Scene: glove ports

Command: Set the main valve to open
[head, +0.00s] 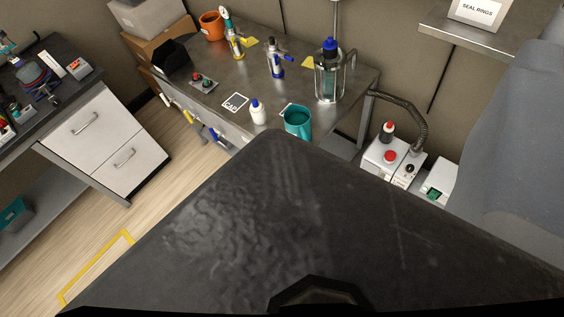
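Nothing in view is clearly marked as the main valve. On the metal bench (200,100) stand a small upright fitting with a blue side handle (274,62) and a taller one with yellow parts and a round gauge-like top (234,40). Either could be a valve, but they are too small to tell, and so is any handle setting. My gripper is not visible. A large dark surface fills the lower middle of the head view and hides what lies behind it.
The bench also bears an orange mug (212,26), a clear blue-capped vessel (329,75), a white bottle (258,112), a teal mug (298,121) and a red-and-green button box (203,82). A white unit with red knobs (385,158) stands right. Wooden floor (150,205) is clear at left.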

